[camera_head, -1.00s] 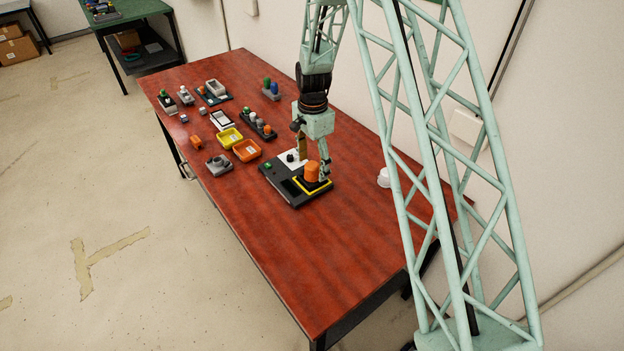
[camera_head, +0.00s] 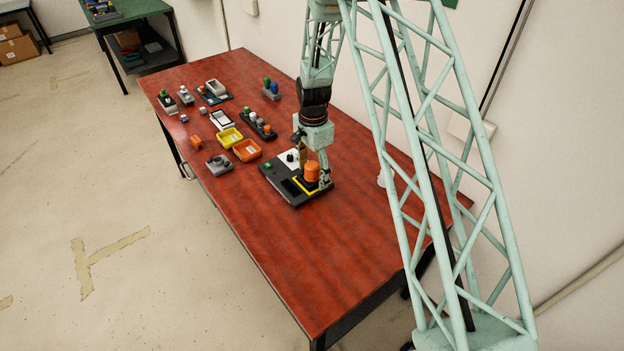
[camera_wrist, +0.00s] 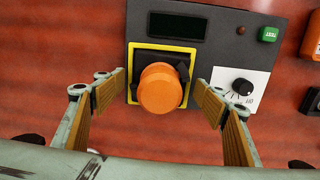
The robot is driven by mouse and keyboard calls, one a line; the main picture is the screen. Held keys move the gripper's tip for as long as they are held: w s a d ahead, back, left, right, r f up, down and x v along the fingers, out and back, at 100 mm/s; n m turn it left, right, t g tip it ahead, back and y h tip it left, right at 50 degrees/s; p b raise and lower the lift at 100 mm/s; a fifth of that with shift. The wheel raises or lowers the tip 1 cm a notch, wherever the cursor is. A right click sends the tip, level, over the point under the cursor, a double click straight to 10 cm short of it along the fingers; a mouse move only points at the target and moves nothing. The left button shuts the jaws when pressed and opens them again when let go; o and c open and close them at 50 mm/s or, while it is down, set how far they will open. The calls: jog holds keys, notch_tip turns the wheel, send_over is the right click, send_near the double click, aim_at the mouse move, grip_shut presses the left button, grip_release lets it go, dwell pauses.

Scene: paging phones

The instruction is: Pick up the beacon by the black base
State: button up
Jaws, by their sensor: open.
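The beacon is an orange rounded cap (camera_wrist: 160,88) on a black base (camera_wrist: 146,57), and stands in a yellow-edged square on a dark panel (camera_wrist: 224,20). In the head view the orange cap (camera_head: 312,171) shows at the panel's right part. My gripper (camera_wrist: 160,95) is open, with one wooden-faced finger on each side of the beacon and a gap to the cap on both sides. In the head view my gripper (camera_head: 313,168) is low over the panel at the beacon.
The panel carries a white plate with a black knob (camera_wrist: 242,87) and a green TEST button (camera_wrist: 268,34), close to the right finger. An orange tray (camera_head: 247,150), a yellow tray (camera_head: 227,138) and several small devices stand farther left. The table front (camera_head: 320,260) is clear.

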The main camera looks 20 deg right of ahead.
aim_at(313, 164)
jog(key=shift+c, duration=0.5)
jog(key=c, duration=0.9)
jog(key=shift+c, duration=0.2)
jog(key=shift+r, duration=0.2)
jog(key=shift+c, duration=0.2)
jog(key=shift+s+r, duration=0.1)
jog(key=shift+r, duration=1.5)
jog(key=s+d+r+b, duration=0.1)
jog(key=s+d, duration=0.1)
jog(key=s, duration=1.3)
jog(key=shift+s+r+b, duration=0.2)
jog(key=shift+s+b, duration=0.1)
jog(key=shift+b, duration=0.05)
jog(key=shift+d, duration=0.1)
